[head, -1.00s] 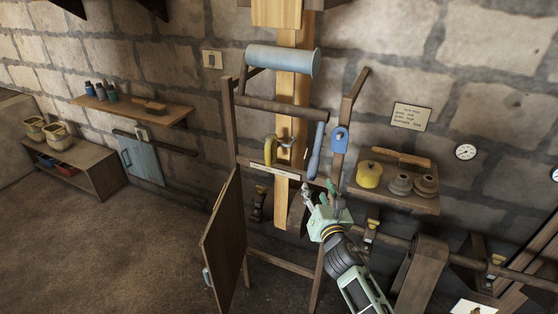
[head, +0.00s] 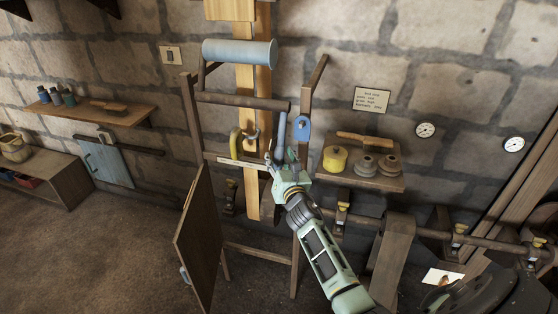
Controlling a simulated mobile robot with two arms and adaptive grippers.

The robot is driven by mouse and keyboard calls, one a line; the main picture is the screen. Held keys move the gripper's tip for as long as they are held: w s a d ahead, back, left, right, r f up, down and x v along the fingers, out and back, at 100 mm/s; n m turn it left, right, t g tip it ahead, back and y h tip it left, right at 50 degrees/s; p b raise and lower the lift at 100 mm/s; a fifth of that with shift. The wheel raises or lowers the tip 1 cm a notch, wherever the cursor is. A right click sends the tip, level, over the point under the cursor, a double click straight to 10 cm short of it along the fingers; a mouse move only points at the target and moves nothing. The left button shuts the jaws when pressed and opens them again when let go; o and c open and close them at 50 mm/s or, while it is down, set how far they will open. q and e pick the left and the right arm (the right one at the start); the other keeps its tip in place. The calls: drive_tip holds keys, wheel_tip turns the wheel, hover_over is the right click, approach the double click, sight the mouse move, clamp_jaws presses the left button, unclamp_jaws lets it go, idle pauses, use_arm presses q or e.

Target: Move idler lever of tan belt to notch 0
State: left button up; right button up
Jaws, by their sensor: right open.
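The tan belt (head: 253,198) runs vertically as two pale bands through the wooden frame in the middle. A blue lever-like handle (head: 282,128) stands nearly upright to the right of the belt. A yellow curved handle (head: 235,141) and a small fork-shaped metal part (head: 251,142) are at the belt's left and front. I cannot tell for sure which part is the idler lever, and notch marks are too small to read. My right gripper (head: 282,160) is open, its fingers at the blue handle's lower end; contact is unclear. My left gripper is out of view.
A pale label strip (head: 234,163) crosses the frame below the handles. A blue plate (head: 302,127) hangs on the right post. A shelf (head: 395,184) with a yellow pot is at the right. A wooden door (head: 200,240) stands open at the lower left.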

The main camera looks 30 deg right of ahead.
clamp_jaws()
idle(0.3)
